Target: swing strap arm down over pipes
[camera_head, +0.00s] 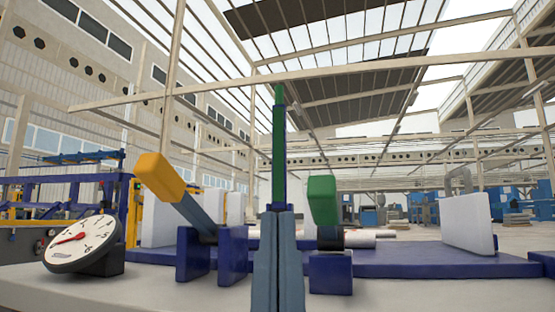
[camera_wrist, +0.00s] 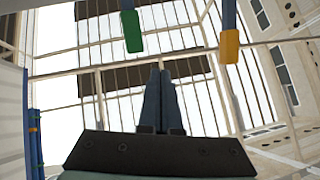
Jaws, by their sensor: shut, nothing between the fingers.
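In the head view an arm with a yellow block end (camera_head: 159,176) leans up and left from a pair of blue brackets (camera_head: 232,254). A green block (camera_head: 322,201) is raised to the right, above a black round part (camera_head: 330,238). Pale pipe-like cylinders (camera_head: 362,239) lie behind it, partly hidden. My gripper (camera_head: 278,214) is shut and empty, fingers pointing up, between the two blocks. In the wrist view the shut fingers (camera_wrist: 160,75) point between the green block (camera_wrist: 132,32) and the yellow block (camera_wrist: 229,46), apart from both. I cannot tell which is the strap arm.
A round dial gauge (camera_head: 82,244) stands at the left. White panels, one at the right (camera_head: 468,223), stand on the blue base (camera_head: 400,263). The pale surface (camera_head: 440,292) in front is clear at right.

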